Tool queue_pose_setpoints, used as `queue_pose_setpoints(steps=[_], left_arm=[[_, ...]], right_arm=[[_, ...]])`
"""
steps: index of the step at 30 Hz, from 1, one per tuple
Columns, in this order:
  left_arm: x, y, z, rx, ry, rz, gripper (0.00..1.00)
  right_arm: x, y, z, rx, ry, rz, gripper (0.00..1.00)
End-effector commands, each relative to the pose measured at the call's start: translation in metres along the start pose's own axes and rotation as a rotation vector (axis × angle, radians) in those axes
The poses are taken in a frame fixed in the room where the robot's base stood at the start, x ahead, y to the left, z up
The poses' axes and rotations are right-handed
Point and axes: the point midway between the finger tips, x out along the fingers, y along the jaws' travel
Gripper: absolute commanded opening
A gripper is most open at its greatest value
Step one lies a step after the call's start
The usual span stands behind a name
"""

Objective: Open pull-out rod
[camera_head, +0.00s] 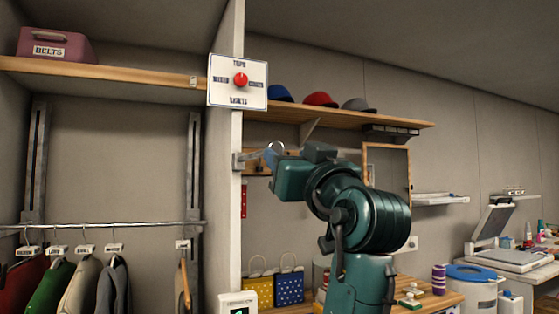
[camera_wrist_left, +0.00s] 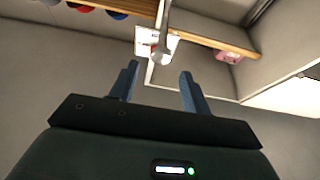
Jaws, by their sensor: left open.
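The pull-out rod is a short metal bar with a grey bracket (camera_head: 239,161) on the edge of the white upright panel. A ring-like metal end shows by my gripper in the head view. In the left wrist view, a metal rod (camera_wrist_left: 164,32) hangs down from the top, its rounded end just ahead of the gap between my fingers. My left gripper (camera_head: 270,161) is beside the bracket in the head view, partly hidden by its own body. In the wrist view, my left gripper (camera_wrist_left: 159,76) is open with nothing between its fingers. My right gripper is out of view.
A sign with a red knob (camera_head: 241,80) is on the panel above. A wooden shelf (camera_head: 400,120) with caps runs behind. A rail (camera_head: 100,224) holds clothes at left; a pink box (camera_head: 56,45) sits above. Gift bags (camera_head: 289,287) stand on the counter below.

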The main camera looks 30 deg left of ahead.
Motion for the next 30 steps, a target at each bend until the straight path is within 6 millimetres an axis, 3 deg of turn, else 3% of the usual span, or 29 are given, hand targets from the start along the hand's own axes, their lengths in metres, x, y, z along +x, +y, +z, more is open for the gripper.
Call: queue_pose_setpoints(steps=[3, 10, 30], left_arm=[[-0.028, 0.0, 0.003, -0.002, 0.0, 0.002, 0.47], [-0.058, 0.0, 0.001, 0.0, 0.0, 0.0, 0.47], [-0.063, 0.0, 0.0, 0.0, 0.0, -0.001, 0.47]], right_arm=[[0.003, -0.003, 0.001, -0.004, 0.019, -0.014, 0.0], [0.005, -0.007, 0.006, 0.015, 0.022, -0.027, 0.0], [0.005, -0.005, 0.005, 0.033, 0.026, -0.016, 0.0]])
